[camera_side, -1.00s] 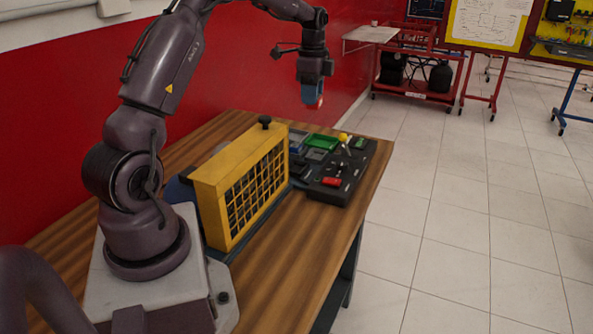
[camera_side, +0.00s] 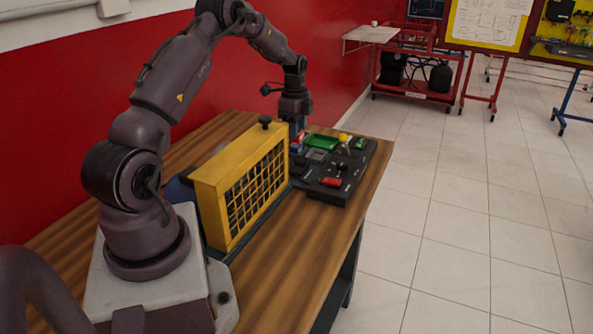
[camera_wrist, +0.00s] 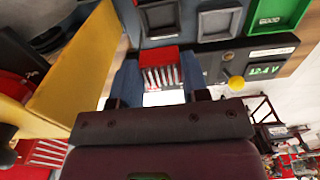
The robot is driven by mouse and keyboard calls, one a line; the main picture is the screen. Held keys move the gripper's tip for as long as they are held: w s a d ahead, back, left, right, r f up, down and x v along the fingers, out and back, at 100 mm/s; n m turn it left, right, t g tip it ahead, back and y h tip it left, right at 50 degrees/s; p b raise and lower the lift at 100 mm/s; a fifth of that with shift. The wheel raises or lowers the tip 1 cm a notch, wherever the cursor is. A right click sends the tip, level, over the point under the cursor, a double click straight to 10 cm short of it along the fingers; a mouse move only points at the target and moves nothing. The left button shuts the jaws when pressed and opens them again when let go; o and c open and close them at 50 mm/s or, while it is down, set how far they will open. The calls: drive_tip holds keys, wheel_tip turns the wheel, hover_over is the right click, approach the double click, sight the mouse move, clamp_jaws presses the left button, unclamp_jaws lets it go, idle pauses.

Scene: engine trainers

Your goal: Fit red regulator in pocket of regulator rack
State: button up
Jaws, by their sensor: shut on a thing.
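The red regulator (camera_wrist: 160,68), a block with pale ribs, sits between the two blue fingers of my gripper (camera_wrist: 160,84) in the wrist view. My gripper is shut on it. The rack shows grey-framed square pockets (camera_wrist: 220,20) and a green-framed one (camera_wrist: 275,14) in the wrist view. The regulator is close to a grey frame at the top centre. Its underside is hidden, so I cannot tell whether it touches the rack.
A yellow grille box (camera_side: 243,185) with a black knob stands close left of the rack. The wooden table (camera_side: 285,240) is clear in front.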

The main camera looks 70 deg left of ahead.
sight(295, 169)
wheel_tip(295, 169, down, 10)
drive_tip(key=shift+r, duration=0.25)
idle(0.4)
drive_tip(key=shift+f, duration=0.2)
drive_tip(key=o, duration=0.9)
